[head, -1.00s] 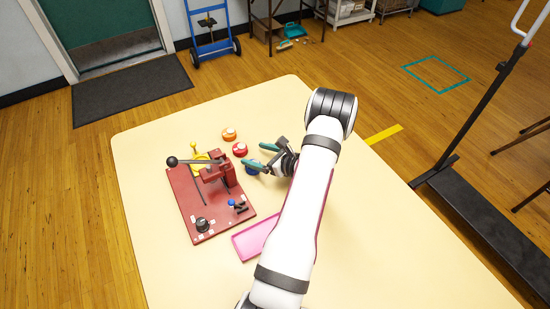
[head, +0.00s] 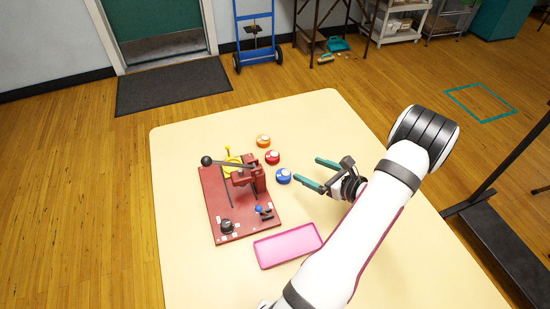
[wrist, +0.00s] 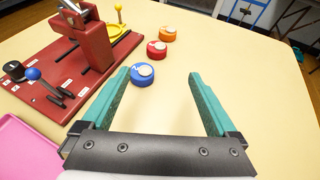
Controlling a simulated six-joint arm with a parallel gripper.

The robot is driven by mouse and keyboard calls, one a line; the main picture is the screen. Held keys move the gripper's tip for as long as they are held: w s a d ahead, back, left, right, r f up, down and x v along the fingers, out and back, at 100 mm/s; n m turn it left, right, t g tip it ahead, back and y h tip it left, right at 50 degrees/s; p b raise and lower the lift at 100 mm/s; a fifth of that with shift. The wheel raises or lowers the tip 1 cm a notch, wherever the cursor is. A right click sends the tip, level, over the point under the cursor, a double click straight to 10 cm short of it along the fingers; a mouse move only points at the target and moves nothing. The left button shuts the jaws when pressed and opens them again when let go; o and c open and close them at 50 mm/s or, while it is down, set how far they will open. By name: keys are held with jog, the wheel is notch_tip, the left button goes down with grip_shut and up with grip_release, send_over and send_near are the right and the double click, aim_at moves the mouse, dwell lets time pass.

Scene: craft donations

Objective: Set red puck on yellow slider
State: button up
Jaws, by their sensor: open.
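The red puck (head: 272,158) with a white top sits on the table right of the press, between the orange puck and the blue puck; it also shows in the wrist view (wrist: 157,50). The yellow slider (head: 232,165) lies at the back of the red press board, partly hidden by the press; it also shows in the wrist view (wrist: 114,33). No puck is visible on its shown part. My gripper (head: 322,175) is open and empty, right of the pucks, with its teal fingers pointing toward them. In the wrist view the blue puck lies nearest the fingers.
The blue puck (head: 283,177) and orange puck (head: 263,141) stand on either side of the red one. The red press board (head: 228,216) carries a black-knobbed lever (head: 207,161). A pink tray (head: 288,246) lies in front. The table's right side is clear.

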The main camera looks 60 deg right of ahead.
aim_at(274, 157)
jog(key=x, duration=1.5)
jog(key=shift+w+a+f, duration=0.25)
jog(key=shift+w+f, duration=0.1)
jog(key=shift+f, duration=0.05)
grip_shut()
jog(key=shift+r, duration=0.1)
